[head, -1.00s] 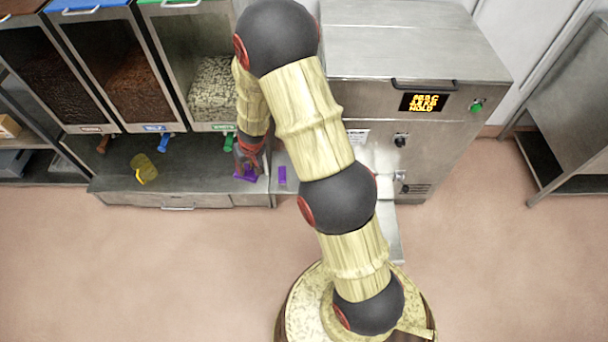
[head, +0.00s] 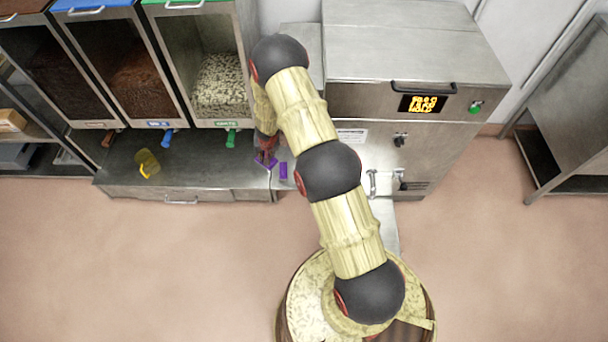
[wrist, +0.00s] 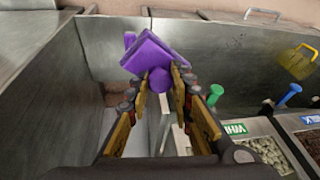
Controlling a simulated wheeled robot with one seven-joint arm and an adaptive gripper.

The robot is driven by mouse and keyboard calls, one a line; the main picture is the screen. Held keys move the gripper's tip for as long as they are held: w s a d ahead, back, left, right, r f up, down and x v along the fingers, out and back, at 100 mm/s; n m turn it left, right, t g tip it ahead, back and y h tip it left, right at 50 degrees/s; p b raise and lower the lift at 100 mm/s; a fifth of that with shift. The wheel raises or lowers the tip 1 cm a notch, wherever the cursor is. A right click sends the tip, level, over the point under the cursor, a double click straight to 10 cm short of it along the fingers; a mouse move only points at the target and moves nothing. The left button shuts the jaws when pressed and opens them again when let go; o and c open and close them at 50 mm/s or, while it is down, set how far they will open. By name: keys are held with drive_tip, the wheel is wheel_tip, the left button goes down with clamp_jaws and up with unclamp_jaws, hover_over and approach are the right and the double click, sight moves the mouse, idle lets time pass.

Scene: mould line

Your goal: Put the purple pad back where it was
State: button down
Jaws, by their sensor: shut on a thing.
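The purple pad (wrist: 150,48) is a flat block with a round stem, held by the stem between the fingertips of my gripper (wrist: 162,82). In the wrist view the pad is tilted. In the head view the pad (head: 266,159) shows small below my gripper (head: 266,148), partly hidden by it, close to the counter's right end. A second purple piece (head: 283,170) lies just right of it; a bit of purple (wrist: 129,39) also shows behind the pad in the wrist view. Whether the held pad touches anything beneath cannot be told.
A steel counter (head: 200,175) carries a yellow scoop (head: 147,163) at left. Dispenser bins with green (head: 231,139), blue and brown taps stand behind it. A steel machine (head: 420,60) with a lit display stands at right, close to my arm.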

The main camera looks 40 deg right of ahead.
drive_tip(key=s+d+f+m+h+p, duration=0.1)
drive_tip(key=s+d+f+m+p, duration=0.2)
drive_tip(key=s+d+f, duration=0.35)
drive_tip(key=s+d+f+m+h+p, duration=0.1)
drive_tip(key=s+d+f+m+p, duration=0.15)
drive_tip(key=f, duration=0.75)
drive_tip(key=shift+m+g, duration=0.25)
drive_tip(key=shift+g, duration=0.15)
drive_tip(key=shift+w+d+f+b, duration=1.55)
drive_tip(key=shift+d+f, duration=0.15)
drive_tip(key=shift+d, duration=0.1)
drive_tip(key=shift+w+d+f+b, duration=1.5)
drive_tip(key=shift+d+f+b, duration=0.15)
drive_tip(key=shift+d, duration=0.1)
drive_tip(key=shift+w+d+f+b, duration=1.5)
drive_tip(key=shift+d+f, duration=0.2)
drive_tip(key=shift+d, duration=0.1)
drive_tip(key=shift+d+f+b, duration=0.1)
drive_tip(key=shift+f+b, duration=0.2)
wheel_tip(320, 180, down, 3)
drive_tip(key=shift+f+b, duration=0.1)
drive_tip(key=shift+b, duration=0.65)
drive_tip(key=shift+r, duration=0.2)
drive_tip(key=shift+f, duration=0.1)
